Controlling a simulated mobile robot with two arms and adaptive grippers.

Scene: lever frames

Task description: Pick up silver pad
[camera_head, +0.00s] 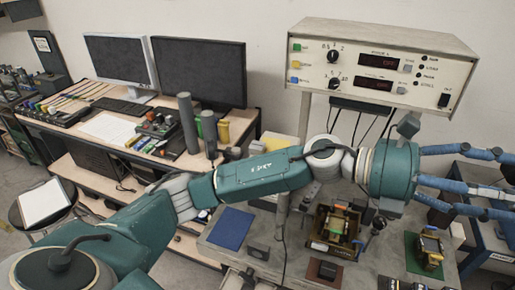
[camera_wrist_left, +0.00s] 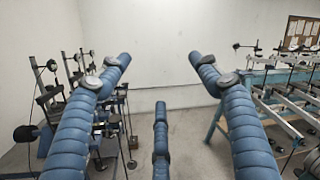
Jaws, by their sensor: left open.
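I cannot make out a silver pad for certain in either view. On the grey workbench (camera_head: 222,258) lie a blue pad (camera_head: 230,228), a dark brown pad (camera_head: 325,270) and a green pad (camera_head: 411,250) under a small device. My left arm crosses the head view from left to right and hides part of the bench. My left gripper (camera_head: 500,184), with blue segmented fingers, is at the right edge, above the bench's right side. In the left wrist view its fingers (camera_wrist_left: 160,78) are spread and empty, facing a bare wall. My right gripper is not in view.
A control box (camera_head: 380,66) with red displays stands on a post behind the arm. A desk with two monitors (camera_head: 198,72) is at back left. A stool with a white sheet (camera_head: 43,202) is at far left. A brass-coloured device (camera_head: 337,232) stands on the bench under my arm.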

